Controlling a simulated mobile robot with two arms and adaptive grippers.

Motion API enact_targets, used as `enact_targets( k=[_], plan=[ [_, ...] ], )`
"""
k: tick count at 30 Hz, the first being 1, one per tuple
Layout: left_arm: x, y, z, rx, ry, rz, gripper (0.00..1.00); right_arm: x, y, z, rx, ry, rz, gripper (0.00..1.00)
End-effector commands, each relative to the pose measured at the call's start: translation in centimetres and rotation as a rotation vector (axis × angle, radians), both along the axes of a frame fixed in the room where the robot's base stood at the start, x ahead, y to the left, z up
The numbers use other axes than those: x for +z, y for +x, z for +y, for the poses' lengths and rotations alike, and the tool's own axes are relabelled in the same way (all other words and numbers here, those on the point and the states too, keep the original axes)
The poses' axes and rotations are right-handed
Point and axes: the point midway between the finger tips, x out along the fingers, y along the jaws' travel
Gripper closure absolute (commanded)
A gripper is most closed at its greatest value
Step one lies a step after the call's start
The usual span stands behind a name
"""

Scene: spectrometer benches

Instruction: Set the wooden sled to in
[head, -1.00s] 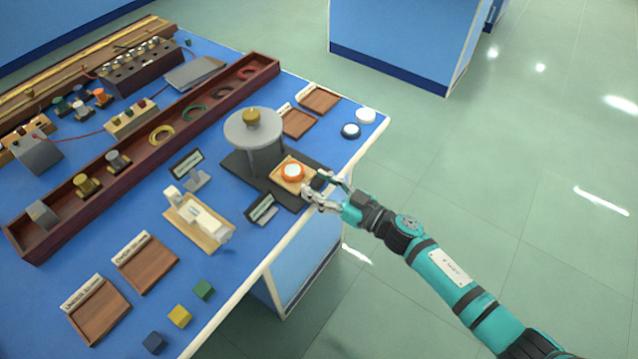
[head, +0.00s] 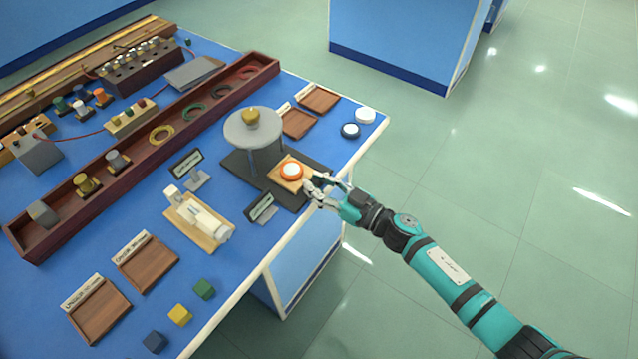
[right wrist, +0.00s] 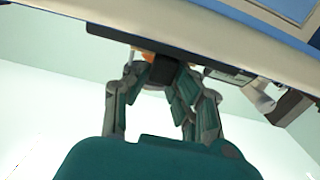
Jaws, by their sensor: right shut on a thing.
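The wooden sled (head: 284,183) is a small light-wood plate carrying an orange ring with a white centre (head: 291,170). It lies on the dark base (head: 236,166) of a stand with a round grey top (head: 253,127), partly out from under that top, toward the table edge. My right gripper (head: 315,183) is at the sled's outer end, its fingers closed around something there. In the right wrist view the fingers (right wrist: 163,78) close on a dark block (right wrist: 163,69), with a bit of orange behind it. The fingers hide the exact contact. My left gripper is out of view.
A small dark sign (head: 261,207) stands close to the sled's near side. A wooden block with a white device (head: 204,219) sits to the left. White and dark round pieces (head: 350,131) lie near the right corner. Open floor lies beyond the table edge.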

Motion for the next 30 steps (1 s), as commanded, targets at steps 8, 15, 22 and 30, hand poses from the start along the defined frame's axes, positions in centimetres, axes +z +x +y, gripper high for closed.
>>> enact_targets(
  k=[8,15,22,30],
  plan=[
    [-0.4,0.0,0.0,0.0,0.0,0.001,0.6,0.1,3.4,4.6,0.0,0.003,-0.005,1.0],
    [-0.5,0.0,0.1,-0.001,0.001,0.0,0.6,0.1,4.1,5.6,-0.002,-0.002,-0.002,1.0],
    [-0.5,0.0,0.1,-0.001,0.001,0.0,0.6,0.1,4.1,5.6,-0.002,-0.002,-0.003,0.72],
    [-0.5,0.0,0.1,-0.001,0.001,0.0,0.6,0.1,4.1,5.6,-0.001,0.0,-0.002,0.54]
  ],
)
